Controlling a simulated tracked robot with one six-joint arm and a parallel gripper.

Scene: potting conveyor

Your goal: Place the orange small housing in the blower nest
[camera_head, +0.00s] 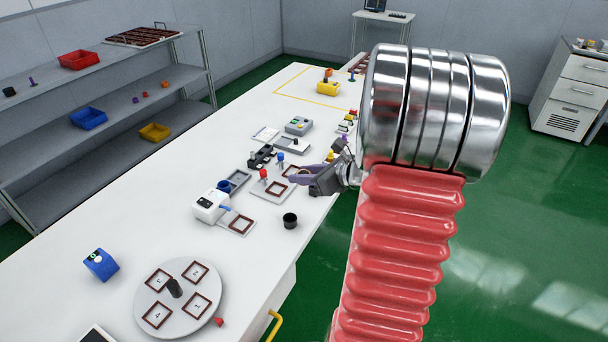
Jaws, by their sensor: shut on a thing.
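My gripper (306,174) is low over the far right part of the white table, its purple-grey fingers pointing left. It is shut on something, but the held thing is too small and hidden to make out. I cannot pick out the orange small housing for certain. A white boxy device (210,206) with a blue nozzle, likely the blower, stands on the table to the lower left of my gripper. Beside it lies a flat grey plate with a brown square frame (241,225), which looks like its nest and appears empty.
A black cup (290,221) stands right of the framed plate. A round turntable (180,325) and a blue block (101,264) are nearer. Shelves (95,95) hold bins on the left.

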